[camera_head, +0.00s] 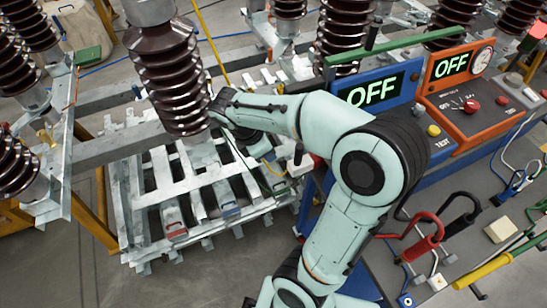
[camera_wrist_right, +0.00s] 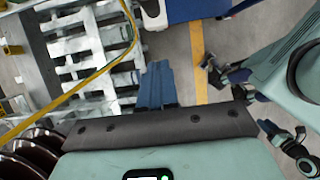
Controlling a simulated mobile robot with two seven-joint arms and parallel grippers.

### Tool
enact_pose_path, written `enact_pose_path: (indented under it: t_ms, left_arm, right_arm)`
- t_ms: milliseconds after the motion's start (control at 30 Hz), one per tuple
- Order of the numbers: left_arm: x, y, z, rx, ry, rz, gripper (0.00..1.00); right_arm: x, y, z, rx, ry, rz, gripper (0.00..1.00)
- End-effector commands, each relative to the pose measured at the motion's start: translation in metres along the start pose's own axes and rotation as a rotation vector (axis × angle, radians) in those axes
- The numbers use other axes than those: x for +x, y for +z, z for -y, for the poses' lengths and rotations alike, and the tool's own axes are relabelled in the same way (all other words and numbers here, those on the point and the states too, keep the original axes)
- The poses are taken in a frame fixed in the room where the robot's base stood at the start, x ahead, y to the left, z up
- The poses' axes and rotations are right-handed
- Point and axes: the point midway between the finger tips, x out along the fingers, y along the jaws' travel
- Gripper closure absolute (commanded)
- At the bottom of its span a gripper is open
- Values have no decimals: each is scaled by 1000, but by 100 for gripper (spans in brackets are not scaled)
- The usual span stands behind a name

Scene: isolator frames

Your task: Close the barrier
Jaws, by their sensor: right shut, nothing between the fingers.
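A thin yellow bar (camera_head: 209,42) slants down behind the brown insulator in the head view. A yellow bar (camera_wrist_right: 98,75) also crosses the upper left of the right wrist view, bending near the top. It may be the barrier, but I cannot tell for certain. My right arm reaches left across the middle of the head view, its forearm hiding most of the hand. In the right wrist view my right gripper (camera_wrist_right: 157,72) has its blue fingers together and empty. The bar passes to the left of the fingers, apart from them in the picture. My left gripper is not visible.
A brown ribbed insulator (camera_head: 168,75) hangs close to my right wrist. A grey slatted metal frame (camera_head: 160,193) lies below. Blue (camera_head: 408,95) and orange (camera_head: 451,91) panels reading OFF stand right of my arm. Grey floor (camera_head: 215,275) is open at lower left.

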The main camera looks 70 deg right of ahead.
Motion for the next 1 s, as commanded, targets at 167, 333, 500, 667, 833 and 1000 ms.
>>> enact_pose_path:
  t_ms: [167,333,500,667,833,1000]
  left_arm:
    - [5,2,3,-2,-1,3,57]
    - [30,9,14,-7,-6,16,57]
    - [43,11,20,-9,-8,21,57]
    - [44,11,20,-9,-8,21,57]
    - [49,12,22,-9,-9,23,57]
    - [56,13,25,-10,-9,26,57]
  right_arm:
    - [-5,-10,1,-14,-19,37,100]
    - [6,-52,7,-32,-54,253,100]
    - [2,-78,11,-10,-10,422,100]
    - [8,-75,11,3,-1,447,100]
    - [37,-61,12,3,-4,446,100]
    - [71,-45,12,2,-4,445,100]
